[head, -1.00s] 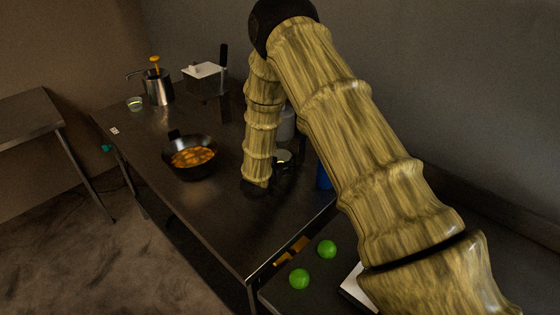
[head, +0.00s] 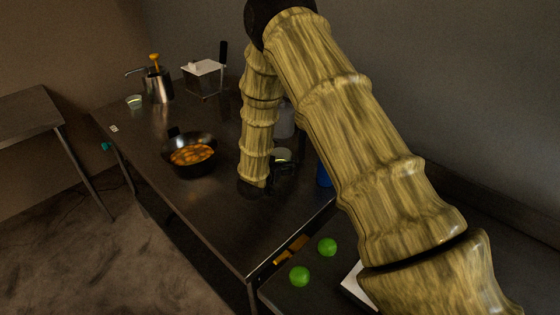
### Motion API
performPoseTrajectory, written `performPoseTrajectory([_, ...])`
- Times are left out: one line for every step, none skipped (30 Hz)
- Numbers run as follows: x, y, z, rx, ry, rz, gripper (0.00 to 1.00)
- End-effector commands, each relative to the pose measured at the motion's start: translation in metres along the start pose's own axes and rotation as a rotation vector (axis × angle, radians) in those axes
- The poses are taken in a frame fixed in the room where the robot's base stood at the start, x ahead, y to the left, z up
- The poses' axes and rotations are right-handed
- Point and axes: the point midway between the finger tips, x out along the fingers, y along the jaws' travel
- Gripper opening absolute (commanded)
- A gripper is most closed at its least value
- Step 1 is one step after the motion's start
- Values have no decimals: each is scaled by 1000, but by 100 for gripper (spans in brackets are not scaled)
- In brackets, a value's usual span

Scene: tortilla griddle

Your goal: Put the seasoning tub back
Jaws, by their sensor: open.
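A small, pale, round tub (head: 282,154) stands on the steel table, right beside my gripper (head: 284,171). It may be the seasoning tub, but its label and contents are too small to tell. My gripper is dark and low over the table, with its fingers pointing right. It is open, and my arm partly hides the area. Whether the fingers touch the tub cannot be told. A similar small clear tub (head: 134,102) with something greenish in it stands at the far left of the table.
A black pan (head: 190,170) of orange food sits left of my arm. Behind are a steel pump pot (head: 158,86) and a lidded steel box (head: 204,79). A grey container (head: 285,121) and blue object (head: 323,175) stand close right. Two limes (head: 327,247) lie nearer.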

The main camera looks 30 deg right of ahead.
Motion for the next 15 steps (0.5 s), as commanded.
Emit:
performPoseTrajectory([-9,0,3,-1,0,-2,89])
performPoseTrajectory([-14,-1,3,0,0,-3,89])
performPoseTrajectory([-22,-2,3,0,0,-4,89])
performPoseTrajectory([-28,-1,3,-1,0,-4,89])
performPoseTrajectory([-33,-1,3,-1,0,-3,89])
performPoseTrajectory([-41,-1,3,0,0,-3,89])
performPoseTrajectory([-46,-1,2,-1,1,-3,89])
performPoseTrajectory([-52,-1,3,-2,1,-3,89])
performPoseTrajectory([-59,-1,3,-1,1,-3,89])
performPoseTrajectory([-64,-1,2,-1,1,-3,89])
performPoseTrajectory([-69,-1,2,-1,0,-3,89])
performPoseTrajectory([-75,-1,2,-1,0,-3,89])
performPoseTrajectory([-79,-1,2,-1,1,-3,89])
performPoseTrajectory([-82,-1,2,-1,0,-2,89])
performPoseTrajectory([-87,-1,2,-1,0,-2,89])
